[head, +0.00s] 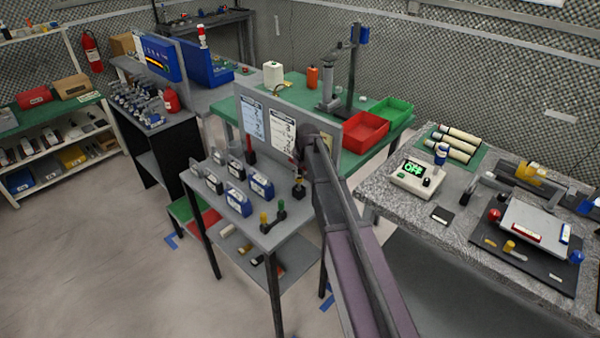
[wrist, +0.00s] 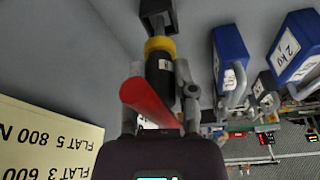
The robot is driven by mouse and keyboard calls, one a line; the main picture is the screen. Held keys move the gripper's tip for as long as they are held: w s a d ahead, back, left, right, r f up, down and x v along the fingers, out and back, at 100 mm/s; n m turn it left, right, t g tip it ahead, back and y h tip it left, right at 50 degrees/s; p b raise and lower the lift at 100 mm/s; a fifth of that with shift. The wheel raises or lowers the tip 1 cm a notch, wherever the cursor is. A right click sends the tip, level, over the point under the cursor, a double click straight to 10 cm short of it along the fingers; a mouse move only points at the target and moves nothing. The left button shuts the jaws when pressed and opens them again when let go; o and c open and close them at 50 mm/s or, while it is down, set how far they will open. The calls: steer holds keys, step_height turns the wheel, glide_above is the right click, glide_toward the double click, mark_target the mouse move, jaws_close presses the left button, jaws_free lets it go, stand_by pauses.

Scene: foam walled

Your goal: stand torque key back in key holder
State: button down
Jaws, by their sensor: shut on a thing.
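My gripper (wrist: 161,72) is shut on the torque key (wrist: 159,46) in the wrist view. The key has a black body, a yellow collar, a grey shaft and a red bar near the camera. A dark square block (wrist: 157,8) is at the shaft's far end. I cannot tell whether it is the key's socket or part of a holder.
Blue weights (head: 238,201) and grey ones crowd the table's left half; they also show at the right in the wrist view (wrist: 231,55). A grey panel with printed sheets (head: 253,122) rises at the back. A stone-topped bench (head: 375,205) is at the right.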

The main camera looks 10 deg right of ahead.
steer(key=shift+s+b+x, duration=0.2)
steer(key=shift+b+x, duration=0.7)
steer(key=shift+c, duration=1.8)
jaws_free()
steer(key=shift+d, duration=0.1)
steer(key=p+v, duration=0.3)
steer(key=w+p+v, duration=0.1)
steer(key=p+v, duration=0.3)
steer(key=w+a+p+v, duration=0.1)
steer(key=p+v, duration=0.3)
steer(key=shift+w+r, duration=0.25)
steer(key=shift+r, duration=0.1)
steer(key=s+d+m+g+h, duration=0.1)
steer(key=s+m, duration=0.3)
steer(key=s, duration=2.4)
steer(key=shift+s+f+g, duration=0.3)
steer(key=shift+g, duration=0.5)
